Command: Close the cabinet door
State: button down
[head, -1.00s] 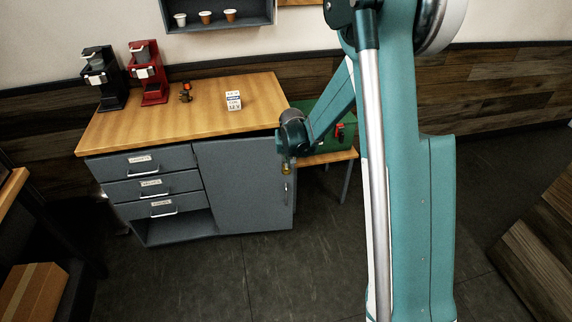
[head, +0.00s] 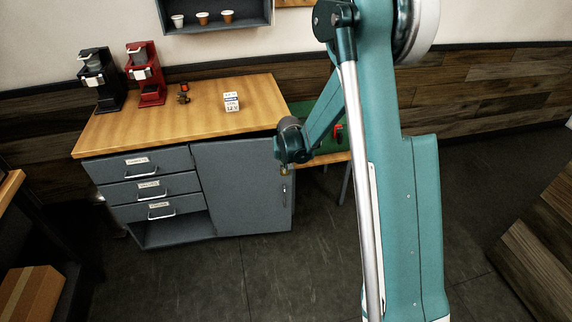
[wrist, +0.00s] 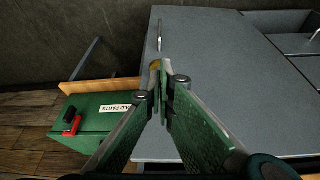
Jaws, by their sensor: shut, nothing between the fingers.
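The grey cabinet door (head: 235,190) is the right part of the cabinet front in the head view. It looks about flush with the front; a small gap cannot be ruled out. Its vertical metal handle (head: 284,193) is near its right edge. My gripper (head: 285,170) is at the door's upper right, just above the handle; my arm hides that corner. In the wrist view, my gripper's fingers (wrist: 162,82) are together and empty, pointing along the door (wrist: 215,75) towards the handle (wrist: 160,36). Whether they touch the door cannot be told.
Three drawers (head: 150,188) and an open shelf are left of the door. The wooden countertop (head: 180,112) carries a black brewer (head: 101,80), a red brewer (head: 145,75) and a small white box (head: 231,101). A green parts box (wrist: 95,125) stands beside the cabinet. The floor in front is clear.

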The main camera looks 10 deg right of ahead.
jog(key=b, duration=0.1)
send_over(285, 175)
jog(key=s, duration=0.2)
notch_tip(285, 175, down, 5)
jog(key=shift+a+f, duration=0.1)
jog(key=shift+a, duration=0.05)
jog(key=w, duration=0.2)
jog(key=shift+w+f+b, duration=0.25)
jog(key=shift+w+b, duration=0.1)
jog(key=shift+b, duration=0.05)
jog(key=shift+w+d+r, duration=0.1)
jog(key=shift+w+d, duration=0.15)
jog(key=shift+w, duration=0.45)
